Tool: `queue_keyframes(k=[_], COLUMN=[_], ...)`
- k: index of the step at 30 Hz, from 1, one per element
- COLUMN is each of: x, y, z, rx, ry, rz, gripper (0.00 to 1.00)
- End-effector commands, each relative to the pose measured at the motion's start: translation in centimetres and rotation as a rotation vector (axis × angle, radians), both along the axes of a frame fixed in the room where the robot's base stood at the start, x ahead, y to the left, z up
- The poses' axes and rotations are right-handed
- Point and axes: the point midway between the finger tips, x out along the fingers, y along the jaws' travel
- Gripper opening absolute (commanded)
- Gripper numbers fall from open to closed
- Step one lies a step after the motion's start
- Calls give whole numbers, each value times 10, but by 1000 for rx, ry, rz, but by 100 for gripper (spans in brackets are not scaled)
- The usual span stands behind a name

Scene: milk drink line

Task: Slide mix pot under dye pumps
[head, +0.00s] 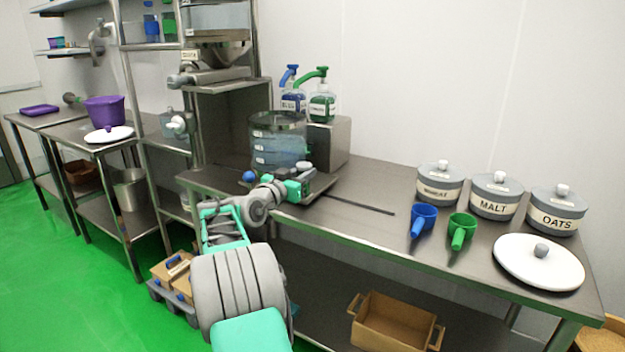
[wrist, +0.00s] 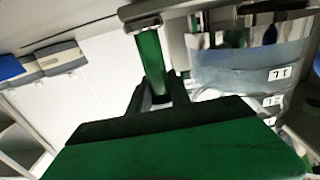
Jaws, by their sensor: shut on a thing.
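The mix pot (head: 278,148) is a clear, wide vessel with volume marks, upright on the left part of the steel bench. In the wrist view the pot (wrist: 235,75) fills the upper right, and a green upright handle (wrist: 151,60) on a metal bracket shows beside it. My gripper (head: 300,184) is at the pot's near side; its dark fingers (wrist: 162,92) are shut on the handle. The blue dye pump (head: 293,101) and green dye pump (head: 321,106) stand behind the pot on a steel block (head: 329,142). Whether their spouts overhang the pot is unclear.
A dark strip (head: 360,204) lies on the bench (head: 375,180) right of my gripper. Blue (head: 423,217) and green (head: 462,228) scoops, several lidded jars and a white lid (head: 538,262) stand farther right. A shelf rack (head: 198,150) with a hopper borders the left.

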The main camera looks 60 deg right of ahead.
Motion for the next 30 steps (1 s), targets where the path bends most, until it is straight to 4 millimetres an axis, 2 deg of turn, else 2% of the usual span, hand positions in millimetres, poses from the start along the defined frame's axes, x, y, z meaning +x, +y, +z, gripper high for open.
queue_keyframes(k=[9,10,17,26,30], x=[0,0,1,2,3], y=[0,0,1,4,26], z=[0,0,0,0,1], rx=[0,0,0,0,0], ry=[1,1,1,1,1], rz=[-1,-1,1,2,5], gripper=[0,25,44,45,45])
